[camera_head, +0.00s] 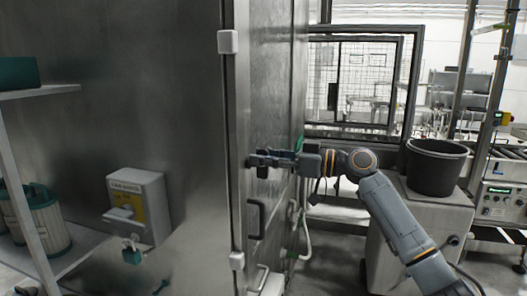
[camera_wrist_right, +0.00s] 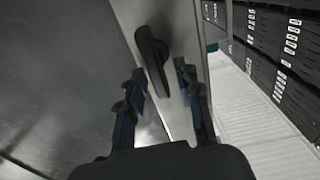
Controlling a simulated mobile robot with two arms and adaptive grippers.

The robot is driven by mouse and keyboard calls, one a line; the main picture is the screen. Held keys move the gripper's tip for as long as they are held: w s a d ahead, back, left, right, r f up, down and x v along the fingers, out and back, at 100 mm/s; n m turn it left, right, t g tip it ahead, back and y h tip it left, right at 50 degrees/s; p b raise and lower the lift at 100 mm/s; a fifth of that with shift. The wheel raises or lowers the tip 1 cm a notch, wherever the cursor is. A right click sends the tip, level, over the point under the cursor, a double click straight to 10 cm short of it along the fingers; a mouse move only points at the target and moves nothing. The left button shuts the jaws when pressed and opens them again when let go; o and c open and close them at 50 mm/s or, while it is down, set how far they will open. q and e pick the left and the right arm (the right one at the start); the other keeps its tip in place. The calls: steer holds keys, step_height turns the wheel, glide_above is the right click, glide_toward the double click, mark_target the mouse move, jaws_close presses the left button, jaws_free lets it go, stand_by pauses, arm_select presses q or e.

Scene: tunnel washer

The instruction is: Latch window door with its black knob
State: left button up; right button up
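A black knob (camera_wrist_right: 152,58), elongated and tilted, sits on a narrow grey metal strip (camera_wrist_right: 185,50) in the right wrist view. My right gripper (camera_wrist_right: 160,88) is open, with one finger on each side of the knob's lower part. I cannot tell whether the fingers touch it. In the head view my right gripper (camera_head: 262,160) reaches leftward to the steel door panel (camera_head: 270,90), near its vertical edge; the knob there is hidden or indistinct behind the fingers. My left gripper is not in view.
A dark handle (camera_head: 256,218) is on the steel panel below the gripper. A black-framed mesh window (camera_head: 362,85) stands behind. A black bucket (camera_head: 436,168) sits on a grey cabinet at right. A grey box (camera_head: 138,203) with a yellow label is on the left steel wall.

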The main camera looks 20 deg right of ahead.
steer(key=shift+w+a, duration=0.1)
steer(key=shift+a, duration=0.05)
steer(key=shift+c, duration=0.4)
jaws_close()
steer(key=shift+f+m, duration=0.1)
steer(key=shift+m, duration=0.2)
steer(key=m, duration=0.3)
steer(key=shift+w+f+m, duration=0.1)
steer(key=shift+w+m, duration=0.1)
steer(key=shift+m, duration=0.1)
steer(key=m+p, duration=0.2)
steer(key=m, duration=0.2)
steer(key=f+m+p, duration=0.1)
steer(key=m, duration=0.4)
steer(key=w+d+m+p, duration=0.1)
steer(key=m+p, duration=0.1)
steer(key=m, duration=0.2)
steer(key=shift+f+m+p, duration=0.3)
steer(key=shift+f+p, duration=0.05)
steer(key=shift+f, duration=0.15)
